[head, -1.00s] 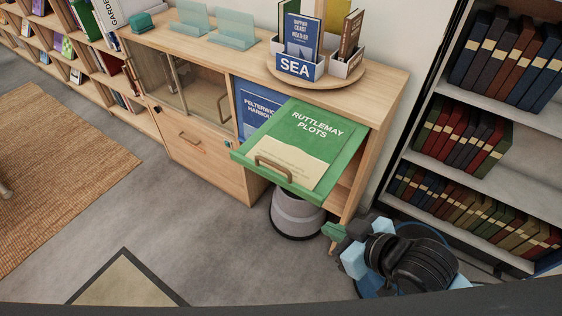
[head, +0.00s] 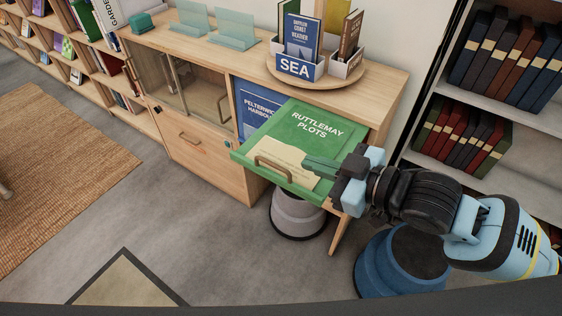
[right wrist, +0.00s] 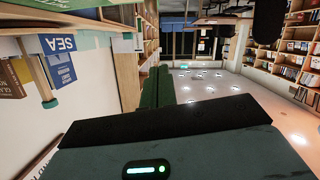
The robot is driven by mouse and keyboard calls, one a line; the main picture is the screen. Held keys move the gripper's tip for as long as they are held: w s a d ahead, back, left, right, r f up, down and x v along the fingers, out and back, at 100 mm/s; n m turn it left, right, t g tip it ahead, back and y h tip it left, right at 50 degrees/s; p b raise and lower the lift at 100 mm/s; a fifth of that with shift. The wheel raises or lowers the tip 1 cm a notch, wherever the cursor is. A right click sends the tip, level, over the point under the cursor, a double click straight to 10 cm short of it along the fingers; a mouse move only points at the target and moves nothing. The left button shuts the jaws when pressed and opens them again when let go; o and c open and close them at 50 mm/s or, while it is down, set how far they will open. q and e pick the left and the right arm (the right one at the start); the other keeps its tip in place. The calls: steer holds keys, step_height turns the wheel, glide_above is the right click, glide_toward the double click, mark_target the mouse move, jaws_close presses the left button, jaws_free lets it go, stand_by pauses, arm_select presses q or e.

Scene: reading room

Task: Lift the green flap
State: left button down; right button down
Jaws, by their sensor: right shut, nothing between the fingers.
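The green flap (head: 320,147), marked RUTTLEMAY PLOTS, stands out from the front of the wooden cabinet, roughly level, with an opening below it on the right. Its handle (head: 273,168) is on the near outer edge, with nothing holding it. My right gripper (head: 308,166) is shut and empty. In the head view its green fingers overlap the flap's lower right part and point left towards the handle. I cannot tell whether they touch the flap. The right wrist view shows the dark green fingers (right wrist: 158,88) together. My left gripper is not in view.
A blue panel (head: 259,108) stands left of the flap. On the cabinet top (head: 385,86) is a round tray (head: 284,82) with book boxes. A grey bin (head: 296,217) is under the flap and a blue bin (head: 375,272) under my right arm. Bookshelves stand right; floor left is open.

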glide_above(281, 170)
step_height(281, 170, down, 2)
steer(key=shift+f, duration=2.1)
